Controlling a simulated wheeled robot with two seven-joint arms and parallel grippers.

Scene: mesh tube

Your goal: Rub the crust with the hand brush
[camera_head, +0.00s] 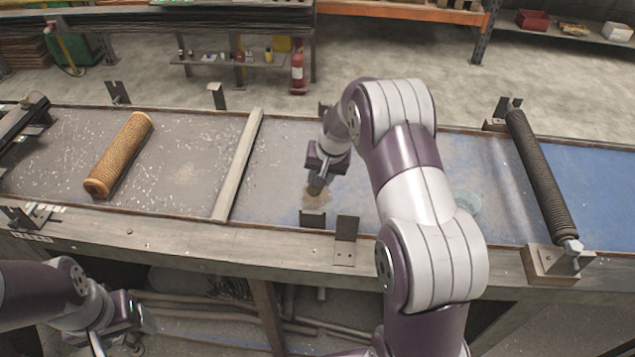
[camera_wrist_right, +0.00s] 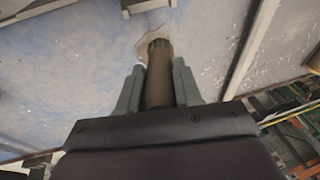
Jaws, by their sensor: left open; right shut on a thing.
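The hand brush (camera_wrist_right: 158,75) is a brown, round-handled thing gripped between the two grey fingers of my right gripper (camera_wrist_right: 158,88), its dark end pointing down at the bench. The crust (camera_wrist_right: 143,47) is a tan patch around the brush's tip; I cannot tell whether they touch. In the head view the brush (camera_head: 316,186) shows small and dark under my right gripper (camera_head: 320,172), over the tan crust (camera_head: 322,197) on the blue-grey bench top. My left gripper (camera_head: 135,318) is open and low at the left, in front of the bench, apart from everything on it.
A tan mesh tube (camera_head: 120,155) lies on the left of the bench, beyond a crosswise bar (camera_head: 238,165). A dark ribbed roller (camera_head: 540,175) stands at the right. Upright metal brackets (camera_head: 347,240) line the front edge. A faint greenish round thing (camera_head: 466,203) lies right of my arm.

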